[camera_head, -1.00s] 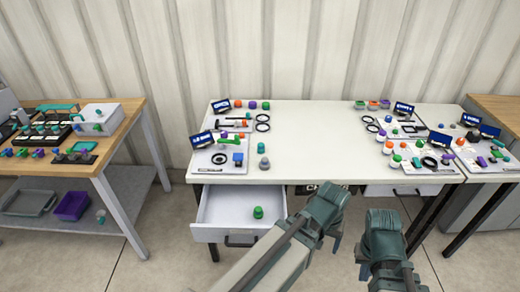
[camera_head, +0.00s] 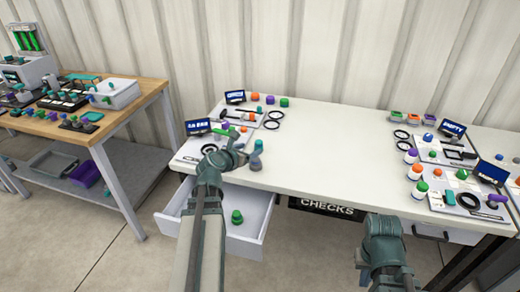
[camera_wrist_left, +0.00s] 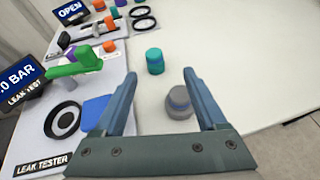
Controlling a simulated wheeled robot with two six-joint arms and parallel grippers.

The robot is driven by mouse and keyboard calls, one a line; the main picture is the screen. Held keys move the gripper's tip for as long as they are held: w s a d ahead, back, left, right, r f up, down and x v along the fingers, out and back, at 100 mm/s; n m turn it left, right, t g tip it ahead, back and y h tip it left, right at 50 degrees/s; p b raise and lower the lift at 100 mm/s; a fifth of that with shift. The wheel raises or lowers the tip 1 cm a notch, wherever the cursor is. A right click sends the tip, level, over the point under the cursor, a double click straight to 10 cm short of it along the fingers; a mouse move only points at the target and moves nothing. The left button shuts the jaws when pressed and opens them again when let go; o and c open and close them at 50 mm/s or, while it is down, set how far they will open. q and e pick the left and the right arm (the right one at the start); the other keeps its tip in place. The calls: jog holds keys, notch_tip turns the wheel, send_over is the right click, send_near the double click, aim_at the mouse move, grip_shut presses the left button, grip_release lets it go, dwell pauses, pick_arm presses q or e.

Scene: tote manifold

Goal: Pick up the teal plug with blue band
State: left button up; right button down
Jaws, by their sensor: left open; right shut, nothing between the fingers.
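A teal plug with a darker blue band (camera_wrist_left: 155,62) stands upright on the white table in the left wrist view, just beyond and between my open fingertips. It also shows in the head view (camera_head: 258,146), right of my left gripper (camera_head: 236,147). In the left wrist view my left gripper (camera_wrist_left: 160,78) is open and empty. A grey plug (camera_wrist_left: 179,102) stands nearer, beside its right finger; it also shows in the head view (camera_head: 256,163). My right gripper (camera_head: 384,232) is shut and empty, low in front of the table.
A leak tester board (camera_wrist_left: 62,130) with a green handle (camera_wrist_left: 76,63) lies left of the plugs. An open drawer (camera_head: 205,222) holds a green plug (camera_head: 237,217). The table's middle (camera_head: 335,150) is clear. More test boards (camera_head: 440,150) stand at right.

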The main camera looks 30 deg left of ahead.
aim_at(259, 146)
pick_arm(q)
jog(key=shift+a+r+n+y, duration=0.1)
jog(key=shift+a+n+y, duration=0.2)
jog(key=shift+a+n, duration=0.15)
jog(key=b+x, duration=0.5)
jog(key=x, duration=0.9)
jog(key=shift+s, duration=0.1)
jog(key=shift+d, duration=0.1)
grip_shut()
